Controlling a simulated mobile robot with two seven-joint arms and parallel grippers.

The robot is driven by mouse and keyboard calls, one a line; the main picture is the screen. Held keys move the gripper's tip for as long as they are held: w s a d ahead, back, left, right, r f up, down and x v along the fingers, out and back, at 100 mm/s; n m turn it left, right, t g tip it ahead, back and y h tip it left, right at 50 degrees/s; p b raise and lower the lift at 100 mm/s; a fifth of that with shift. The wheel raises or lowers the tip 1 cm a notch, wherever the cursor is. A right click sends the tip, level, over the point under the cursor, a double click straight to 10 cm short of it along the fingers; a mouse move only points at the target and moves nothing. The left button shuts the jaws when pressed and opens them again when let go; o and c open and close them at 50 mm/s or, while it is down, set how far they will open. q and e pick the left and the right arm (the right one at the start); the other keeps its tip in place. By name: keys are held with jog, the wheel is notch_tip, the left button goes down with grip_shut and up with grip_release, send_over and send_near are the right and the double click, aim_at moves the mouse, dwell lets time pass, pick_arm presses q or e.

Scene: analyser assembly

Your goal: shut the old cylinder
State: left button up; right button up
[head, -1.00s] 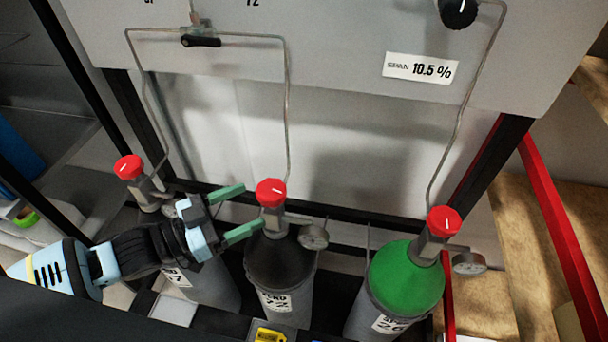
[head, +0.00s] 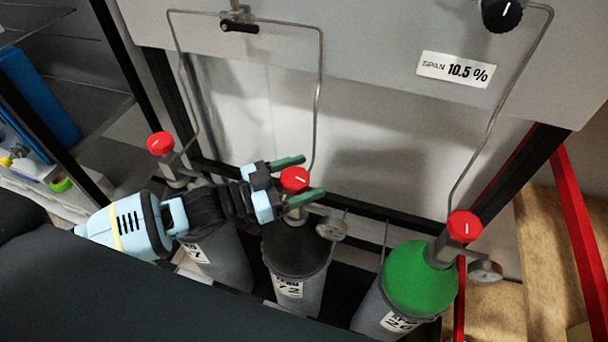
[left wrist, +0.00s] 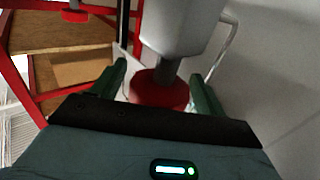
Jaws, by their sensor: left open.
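Three gas cylinders stand in a row in the head view, each with a red knob on top. The left one is a grey cylinder (head: 222,258), the middle one has a black shoulder (head: 292,252), and the right one has a green shoulder (head: 420,280). My left gripper (head: 297,178) is open, with its green fingers on either side of the middle cylinder's red knob (head: 294,179). The left wrist view shows a red knob (left wrist: 158,88) between the open fingers (left wrist: 160,90); contact cannot be told. I cannot tell from the labels which cylinder is the old one. My right gripper is not in view.
A panel with a black lever (head: 240,26), a black dial (head: 502,14) and a 10.5 % label (head: 455,69) is above the cylinders. Thin metal tubes run down to them. A gauge (head: 331,229) sits beside the middle valve. A red post (head: 585,220) stands at the right.

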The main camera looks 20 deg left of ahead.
pick_arm(q)
jog(key=shift+w+d, duration=0.25)
jog(key=shift+d, duration=0.1)
jog(key=c, duration=1)
jog(key=shift+o, duration=0.2)
